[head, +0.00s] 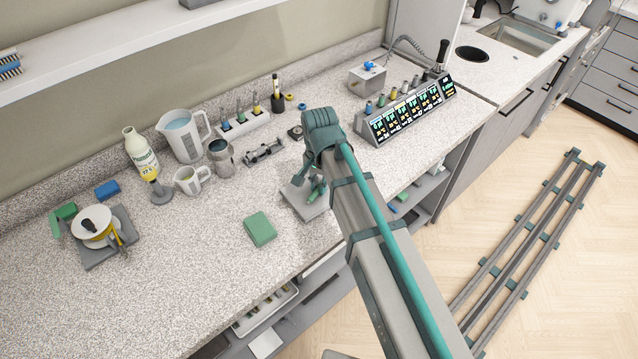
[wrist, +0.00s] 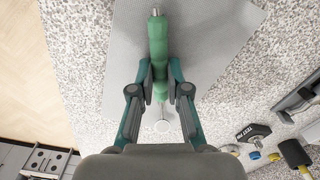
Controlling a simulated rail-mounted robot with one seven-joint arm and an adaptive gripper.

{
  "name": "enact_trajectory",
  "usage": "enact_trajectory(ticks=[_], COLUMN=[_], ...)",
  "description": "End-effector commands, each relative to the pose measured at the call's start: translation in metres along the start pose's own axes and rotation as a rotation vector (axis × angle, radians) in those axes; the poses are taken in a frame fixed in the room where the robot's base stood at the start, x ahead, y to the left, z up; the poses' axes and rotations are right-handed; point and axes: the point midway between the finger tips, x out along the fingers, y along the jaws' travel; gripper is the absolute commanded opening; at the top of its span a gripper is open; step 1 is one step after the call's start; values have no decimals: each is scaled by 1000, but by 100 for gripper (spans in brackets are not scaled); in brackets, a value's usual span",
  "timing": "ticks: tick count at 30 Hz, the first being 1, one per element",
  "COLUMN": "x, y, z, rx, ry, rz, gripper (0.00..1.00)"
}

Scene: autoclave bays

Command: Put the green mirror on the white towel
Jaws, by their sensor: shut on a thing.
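The green mirror (wrist: 158,42) has a thick green handle, and its small round head (wrist: 162,125) points toward my wrist. My gripper (wrist: 160,92) is shut on the green handle. The white towel (wrist: 215,45) looks light grey and lies flat on the speckled counter under the mirror. In the head view the towel (head: 311,209) shows partly behind my arm, with my gripper (head: 300,180) over it. The mirror is over the towel; I cannot tell whether it touches it.
A green pad (head: 260,229) lies left of the towel. A metal device (head: 264,152), mugs and a jug (head: 184,135) stand farther back. A display panel (head: 410,111) stands to the right. The counter's front edge is close to the towel.

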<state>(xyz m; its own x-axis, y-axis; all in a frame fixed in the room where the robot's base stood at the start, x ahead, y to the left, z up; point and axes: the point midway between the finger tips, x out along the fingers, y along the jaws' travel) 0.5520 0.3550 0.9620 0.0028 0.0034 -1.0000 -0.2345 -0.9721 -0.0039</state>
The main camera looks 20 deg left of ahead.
Motion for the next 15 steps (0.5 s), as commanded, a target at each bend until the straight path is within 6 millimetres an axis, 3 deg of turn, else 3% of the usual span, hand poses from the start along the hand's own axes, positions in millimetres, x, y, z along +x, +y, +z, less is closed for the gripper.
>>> enact_trajectory(ticks=[5, 6, 9, 15], x=[4, 3, 3, 3], y=[0, 0, 0, 0], z=[0, 0, 0, 0], rx=[0, 0, 0, 0], ry=[0, 0, 0, -1], rz=[1, 0, 1, 1], gripper=[0, 20, 37, 40])
